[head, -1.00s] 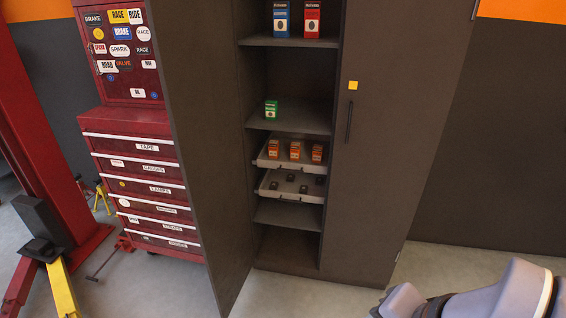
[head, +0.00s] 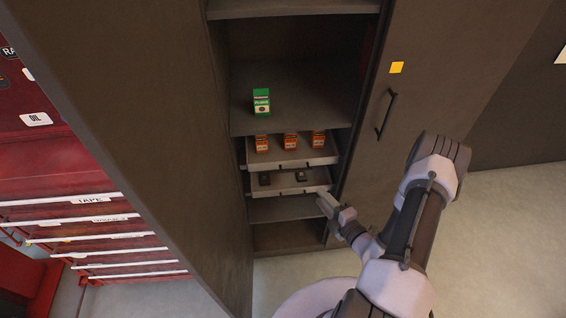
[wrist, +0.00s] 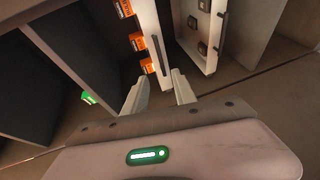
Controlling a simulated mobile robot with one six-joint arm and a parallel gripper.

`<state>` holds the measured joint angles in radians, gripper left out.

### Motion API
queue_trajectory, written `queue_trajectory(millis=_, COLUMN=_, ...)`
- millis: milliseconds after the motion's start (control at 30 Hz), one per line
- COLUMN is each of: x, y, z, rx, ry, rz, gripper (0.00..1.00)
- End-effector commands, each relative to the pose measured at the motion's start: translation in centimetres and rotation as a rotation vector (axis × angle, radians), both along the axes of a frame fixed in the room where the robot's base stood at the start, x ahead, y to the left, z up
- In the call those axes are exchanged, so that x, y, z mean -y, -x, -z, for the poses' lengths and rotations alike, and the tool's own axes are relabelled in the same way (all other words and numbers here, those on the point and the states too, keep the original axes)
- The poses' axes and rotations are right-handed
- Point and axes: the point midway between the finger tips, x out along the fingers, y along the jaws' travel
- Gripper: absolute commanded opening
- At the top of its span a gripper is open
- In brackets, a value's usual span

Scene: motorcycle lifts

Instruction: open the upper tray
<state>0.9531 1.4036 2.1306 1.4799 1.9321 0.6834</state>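The upper tray (head: 322,160) is a light shallow drawer in the tall dark cabinet, bearing orange boxes. In the wrist view the upper tray's front (wrist: 147,22) carries a dark bar handle (wrist: 158,46). My gripper (head: 325,203) is at the right side of the cabinet opening, low near the lower tray in the head view. In the wrist view my gripper (wrist: 161,78) is open, its two fingers apart, with the handle's near end in line with the gap. I cannot tell whether they touch. Nothing is held.
The lower tray (head: 312,187), with small dark parts, is just below; it also shows in the wrist view (wrist: 207,52). A green box (head: 261,102) stands on the shelf above. The open left door (head: 150,130) and the right door (head: 440,60) flank the opening.

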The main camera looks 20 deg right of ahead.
Motion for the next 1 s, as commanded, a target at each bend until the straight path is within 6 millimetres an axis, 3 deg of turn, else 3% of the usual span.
queue_trajectory(millis=300, x=-1.5, y=-9.4, z=2.0, rx=0.005, ry=0.005, rz=-0.012, gripper=0.33)
queue_trajectory(millis=500, x=-1.9, y=-13.4, z=2.6, rx=0.003, ry=0.005, rz=-0.01, gripper=0.33)
queue_trajectory(millis=700, x=-2.0, y=-14.9, z=2.7, rx=0.003, ry=0.004, rz=-0.009, gripper=0.33)
queue_trajectory(millis=933, x=-2.0, y=-15.0, z=2.7, rx=0.002, ry=0.003, rz=-0.009, gripper=0.33)
queue_trajectory(millis=1000, x=-2.0, y=-15.0, z=2.7, rx=0.002, ry=0.003, rz=-0.009, gripper=0.19)
